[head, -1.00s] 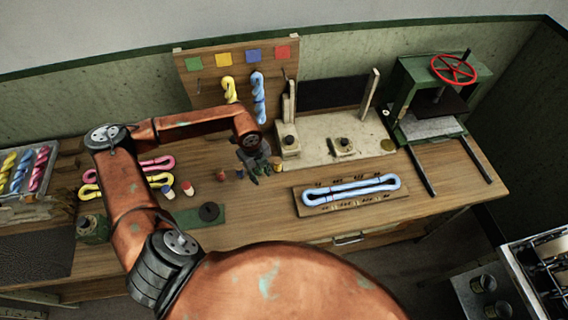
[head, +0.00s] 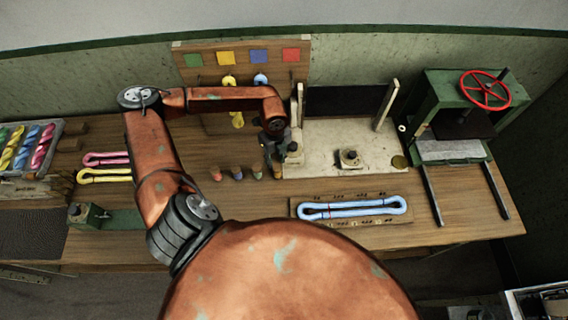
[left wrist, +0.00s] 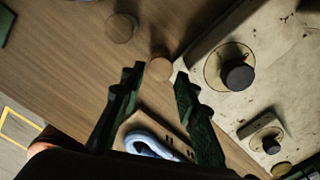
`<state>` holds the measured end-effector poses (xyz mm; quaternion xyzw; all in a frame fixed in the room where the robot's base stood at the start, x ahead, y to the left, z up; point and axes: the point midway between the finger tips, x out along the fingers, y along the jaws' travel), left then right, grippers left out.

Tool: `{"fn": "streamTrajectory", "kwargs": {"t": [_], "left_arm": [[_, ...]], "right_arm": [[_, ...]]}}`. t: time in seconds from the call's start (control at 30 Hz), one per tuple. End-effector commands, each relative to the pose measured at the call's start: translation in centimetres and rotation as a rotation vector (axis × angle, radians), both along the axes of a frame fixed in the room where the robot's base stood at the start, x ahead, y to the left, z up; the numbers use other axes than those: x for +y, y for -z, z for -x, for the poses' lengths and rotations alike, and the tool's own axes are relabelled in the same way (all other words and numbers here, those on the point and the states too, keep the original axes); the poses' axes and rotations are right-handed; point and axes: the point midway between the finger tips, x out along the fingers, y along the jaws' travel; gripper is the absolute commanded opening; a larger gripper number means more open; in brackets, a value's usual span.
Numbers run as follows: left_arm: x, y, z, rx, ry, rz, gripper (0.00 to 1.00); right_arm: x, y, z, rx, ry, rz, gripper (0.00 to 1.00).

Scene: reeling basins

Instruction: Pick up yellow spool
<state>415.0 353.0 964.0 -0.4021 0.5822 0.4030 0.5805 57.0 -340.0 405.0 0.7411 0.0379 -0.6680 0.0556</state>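The yellow spool (head: 277,171) stands upright at the right end of a short row of small spools on the wooden table. My left gripper (head: 271,158) is above and just beside it, pointing down. In the left wrist view, the round tan top of a spool (left wrist: 160,69), likely the yellow one, lies between and beyond the fingertips. The two fingers (left wrist: 160,78) are spread apart with nothing held. Whether they reach down around the spool I cannot tell. My right gripper is in neither view.
Red (head: 216,174), blue (head: 238,173) and green (head: 257,173) spools stand left of it. A pale slab (head: 335,160) with knobs and posts is close on the right. A board with a light-blue skein (head: 352,208) lies in front. A green press (head: 455,125) stands far right.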

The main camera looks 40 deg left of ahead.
Motion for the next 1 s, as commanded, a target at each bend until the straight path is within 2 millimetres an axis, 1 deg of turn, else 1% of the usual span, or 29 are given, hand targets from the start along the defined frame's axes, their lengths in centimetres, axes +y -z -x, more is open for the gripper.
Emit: {"fn": "streamTrajectory", "kwargs": {"t": [0.2,0.3,0.37,0.47,0.6,0.7,0.9,0.93,1.0], "left_arm": [[-0.3,2.1,-0.2,0.003,0.007,0.001,0.29],[-0.4,2.8,-0.3,0.000,0.009,0.001,0.29],[-0.4,3.2,-0.3,0.001,0.008,0.000,0.29],[-0.4,4.4,-0.2,0.003,0.008,0.002,0.29],[-0.3,6.6,-0.1,0.004,0.006,0.002,0.29],[-0.3,7.6,-0.1,0.001,0.006,0.001,0.29],[-0.2,7.8,-0.1,0.000,0.005,0.000,0.29],[-0.2,7.8,-0.1,0.000,0.005,0.000,0.28],[-0.2,7.7,-0.1,0.000,0.005,0.000,0.23]], "right_arm": [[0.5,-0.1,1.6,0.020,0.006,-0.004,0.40],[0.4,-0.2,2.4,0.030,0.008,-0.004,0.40],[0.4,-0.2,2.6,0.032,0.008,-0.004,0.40],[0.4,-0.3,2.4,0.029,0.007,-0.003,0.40],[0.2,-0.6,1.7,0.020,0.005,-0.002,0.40],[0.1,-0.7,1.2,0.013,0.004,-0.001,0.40],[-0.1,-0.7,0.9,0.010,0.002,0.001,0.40],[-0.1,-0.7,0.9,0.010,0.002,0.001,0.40],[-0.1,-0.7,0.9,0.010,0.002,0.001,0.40]]}}
